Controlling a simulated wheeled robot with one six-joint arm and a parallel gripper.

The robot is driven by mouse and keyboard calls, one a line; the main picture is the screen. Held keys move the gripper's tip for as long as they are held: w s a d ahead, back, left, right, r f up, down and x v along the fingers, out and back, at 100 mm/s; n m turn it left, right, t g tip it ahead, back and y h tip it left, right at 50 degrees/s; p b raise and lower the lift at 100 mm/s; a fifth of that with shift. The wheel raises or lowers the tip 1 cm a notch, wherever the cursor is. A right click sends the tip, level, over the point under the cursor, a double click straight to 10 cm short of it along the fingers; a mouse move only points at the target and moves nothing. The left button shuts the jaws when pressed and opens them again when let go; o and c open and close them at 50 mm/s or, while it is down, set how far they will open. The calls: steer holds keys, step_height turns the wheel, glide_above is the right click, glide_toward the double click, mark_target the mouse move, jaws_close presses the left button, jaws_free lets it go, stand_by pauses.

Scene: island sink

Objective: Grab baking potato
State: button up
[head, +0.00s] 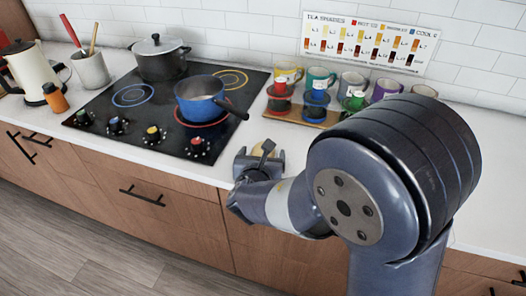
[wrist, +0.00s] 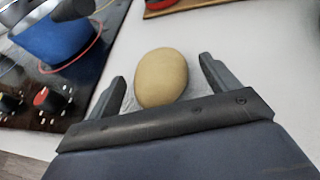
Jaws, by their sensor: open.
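The baking potato (wrist: 160,77) is a tan, oval potato lying on the white countertop in the wrist view. My gripper (wrist: 160,78) is open, with one finger on each side of the potato and a visible gap at both sides. In the head view my gripper (head: 260,160) is low over the counter just right of the stove. Only a small tan part of the potato (head: 258,150) shows there; my gripper hides the rest.
The black cooktop (head: 150,125) lies to the left, with a blue pan (head: 198,100) whose handle points toward my gripper. A dark pot (head: 160,62) is at the back. White counter is free around the potato.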

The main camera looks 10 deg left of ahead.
steer(key=shift+w+f, duration=0.1)
steer(key=shift+w, duration=0.15)
steer(key=shift+c, duration=0.4)
steer(key=c, duration=1.1)
